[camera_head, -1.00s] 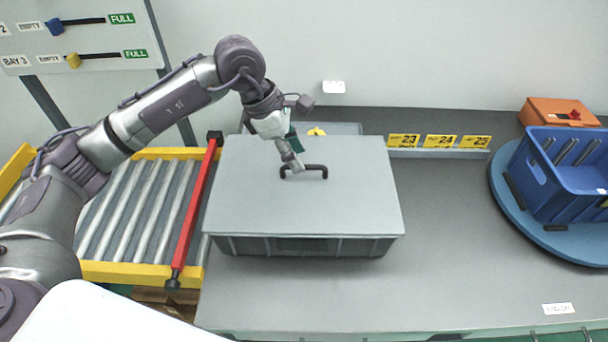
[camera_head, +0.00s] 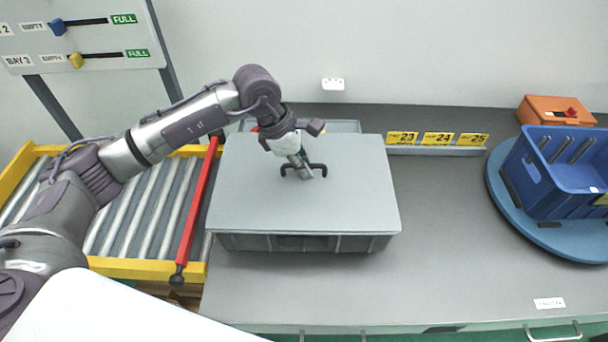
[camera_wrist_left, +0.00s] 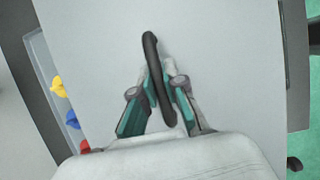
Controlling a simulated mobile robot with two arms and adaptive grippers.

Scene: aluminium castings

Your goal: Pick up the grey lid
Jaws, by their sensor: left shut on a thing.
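The grey lid (camera_head: 345,205) lies flat on top of a grey crate (camera_head: 305,243) on the table, and its rim meets the crate all round as far as I can see. The lid has a black handle (camera_head: 320,168) in its middle. My left gripper (camera_head: 303,172) is at the handle. In the left wrist view the lid (camera_wrist_left: 215,60) fills most of the picture, and the fingers of my left gripper (camera_wrist_left: 160,90) are shut on the black handle (camera_wrist_left: 150,55) from both sides. My right gripper is not in view.
A roller conveyor with a red bar (camera_head: 196,210) stands left of the crate. A blue bin (camera_head: 560,180) sits on a round blue turntable (camera_head: 510,205) at the right. An orange box (camera_head: 556,111) stands behind it. A tray with coloured pieces (camera_wrist_left: 58,88) lies behind the crate. The table right of the crate is clear.

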